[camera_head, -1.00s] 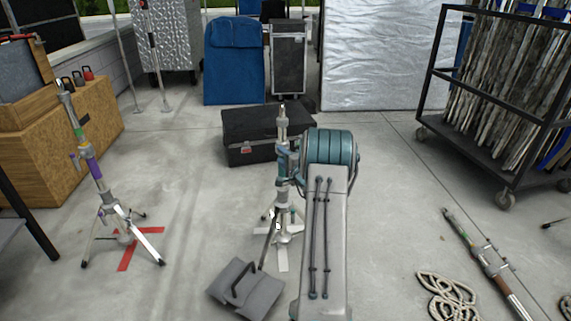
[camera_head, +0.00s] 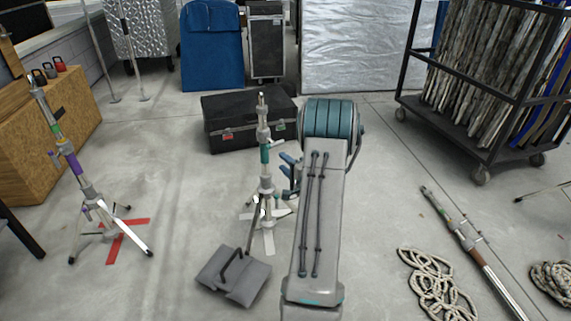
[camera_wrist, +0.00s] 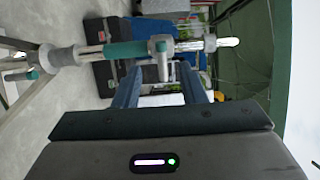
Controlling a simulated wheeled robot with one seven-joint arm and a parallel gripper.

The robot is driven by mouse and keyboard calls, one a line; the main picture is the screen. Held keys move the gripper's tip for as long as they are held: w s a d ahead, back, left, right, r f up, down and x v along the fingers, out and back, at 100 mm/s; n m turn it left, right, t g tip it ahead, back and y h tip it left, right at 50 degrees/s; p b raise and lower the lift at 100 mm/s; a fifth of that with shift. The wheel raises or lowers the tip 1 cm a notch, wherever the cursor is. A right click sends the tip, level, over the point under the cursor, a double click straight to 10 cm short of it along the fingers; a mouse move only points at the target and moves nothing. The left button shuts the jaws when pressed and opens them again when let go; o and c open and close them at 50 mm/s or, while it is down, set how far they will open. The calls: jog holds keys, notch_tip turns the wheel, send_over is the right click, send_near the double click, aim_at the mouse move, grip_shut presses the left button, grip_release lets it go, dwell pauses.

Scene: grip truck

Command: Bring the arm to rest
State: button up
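My gripper (camera_head: 287,175) is just right of the middle light stand (camera_head: 265,155) in the head view, partly hidden by my arm. In the wrist view my gripper (camera_wrist: 160,80) shows two blue fingers spread apart, with nothing held between them. The stand's teal and metal post (camera_wrist: 125,50) crosses sideways beyond the fingertips there. In the head view the stand is upright, its legs over a white floor cross (camera_head: 268,240). My arm reaches forward from the bottom of the head view.
A grey sandbag (camera_head: 233,275) lies by the stand's foot. A black case (camera_head: 245,125) is behind it. Another stand (camera_head: 75,165) is on a red cross at left. Rope coils (camera_head: 435,290) and a pole (camera_head: 470,245) lie right. A wheeled rack (camera_head: 480,150) stands at back right.

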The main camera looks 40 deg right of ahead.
jog(key=shift+w+a, duration=0.1)
dwell(0.3)
jog(key=w+a+r+n+g+y+p, duration=0.2)
jog(key=a+r+n+g+y+p, duration=0.4)
jog(key=a+r, duration=1.1)
jog(key=s+a+r+n+g+y+p, duration=0.2)
jog(key=s+a+r+y+p, duration=0.15)
jog(key=a, duration=0.45)
jog(key=s+a+r+n+g+y+p, duration=0.25)
jog(key=a+r+p, duration=0.2)
jog(key=a, duration=0.35)
jog(key=s+a+r+n+g+h+p, duration=0.3)
jog(key=s+a+r+p, duration=0.1)
jog(key=s+r+p, duration=0.35)
jog(key=s+a+r+n+g+h+p, duration=0.35)
jog(key=s+r+p, duration=0.25)
jog(key=s, duration=0.3)
jog(key=s+d+r+n+t+h+p, duration=0.1)
jog(key=s+d+r+n+h+p, duration=0.1)
jog(key=r, duration=0.4)
jog(key=shift+s+d+t+h+p, duration=0.5)
jog(key=shift+s+h+p, duration=0.35)
jog(key=shift+s+p, duration=0.35)
jog(key=shift+w+d, duration=0.1)
